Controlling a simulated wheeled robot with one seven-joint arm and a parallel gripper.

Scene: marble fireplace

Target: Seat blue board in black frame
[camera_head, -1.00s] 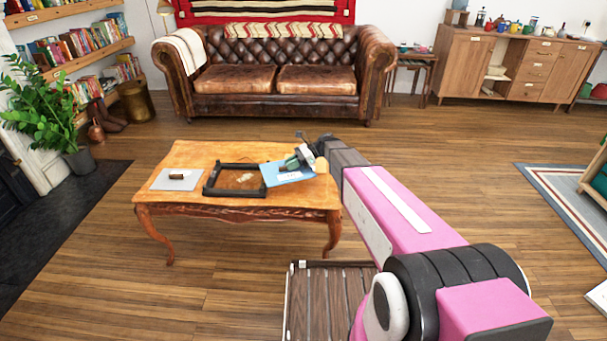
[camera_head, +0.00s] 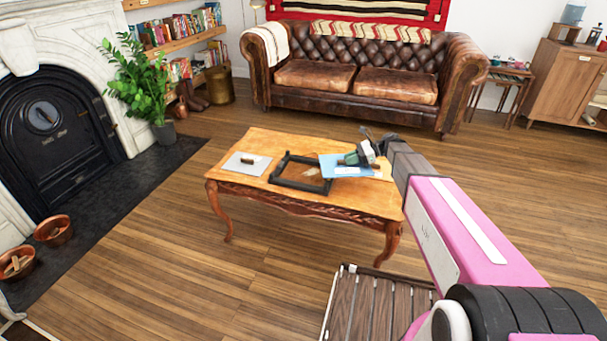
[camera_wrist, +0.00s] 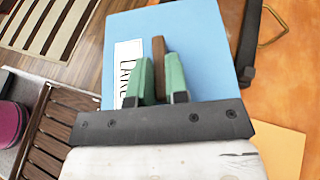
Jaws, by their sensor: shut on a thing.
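The blue board (camera_head: 329,163) is a flat light-blue panel with a white printed label and a brown upright grip (camera_wrist: 159,62). My gripper (camera_head: 350,158) has its green fingers shut on that grip, as the wrist view (camera_wrist: 160,80) shows. The black frame (camera_head: 298,186) lies on the wooden table, left of the board. The board's left edge overlaps or lies close to the frame's right side; its height above the table is unclear. In the wrist view a dark frame bar (camera_wrist: 249,35) runs along the board's right edge.
A pale yellow sheet (camera_wrist: 283,150) shows in the wrist view. A leather sofa (camera_head: 340,75) stands behind the table, and a black fireplace (camera_head: 55,135) is at left.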

